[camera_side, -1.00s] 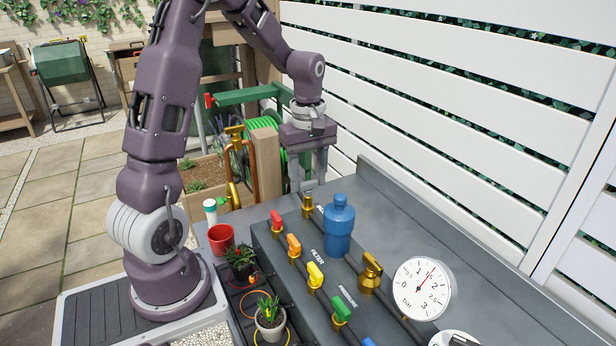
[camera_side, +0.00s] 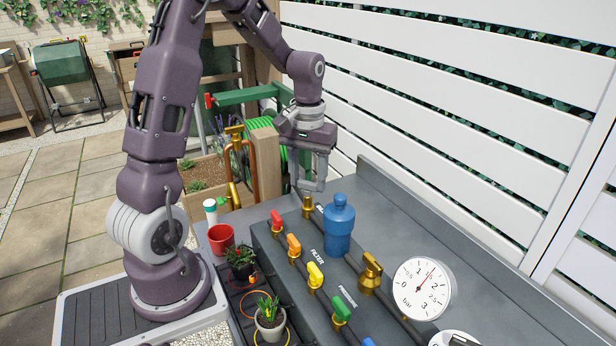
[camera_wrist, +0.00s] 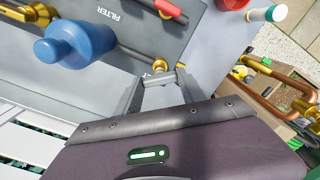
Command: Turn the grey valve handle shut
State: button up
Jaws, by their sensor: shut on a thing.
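The grey valve handle (camera_wrist: 160,79) lies between my fingertips in the wrist view, on a brass valve body (camera_wrist: 158,63). In the side view the same brass valve (camera_side: 308,207) stands at the far end of the grey bench, just below my fingers. My gripper (camera_side: 309,186) points down from above and is shut on the handle; its fingertips (camera_wrist: 160,84) also show in the wrist view. The fingers partly cover the handle, so its exact angle is hard to tell in the side view.
A blue filter housing (camera_side: 339,226) stands close to the right of the valve. Red (camera_side: 277,220), orange (camera_side: 293,243), yellow (camera_side: 315,274) and green (camera_side: 341,309) handles line the bench front. A pressure gauge (camera_side: 421,288) is at the right. A slatted white fence (camera_side: 450,120) rises behind.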

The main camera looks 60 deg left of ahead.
aim_at(308, 182)
jog(key=m, duration=0.3)
jog(key=shift+m, duration=2.2)
jog(key=o, duration=1.4)
jog(key=shift+c, duration=0.2)
notch_tip(308, 182, up, 7)
jog(key=shift+r, duration=0.1)
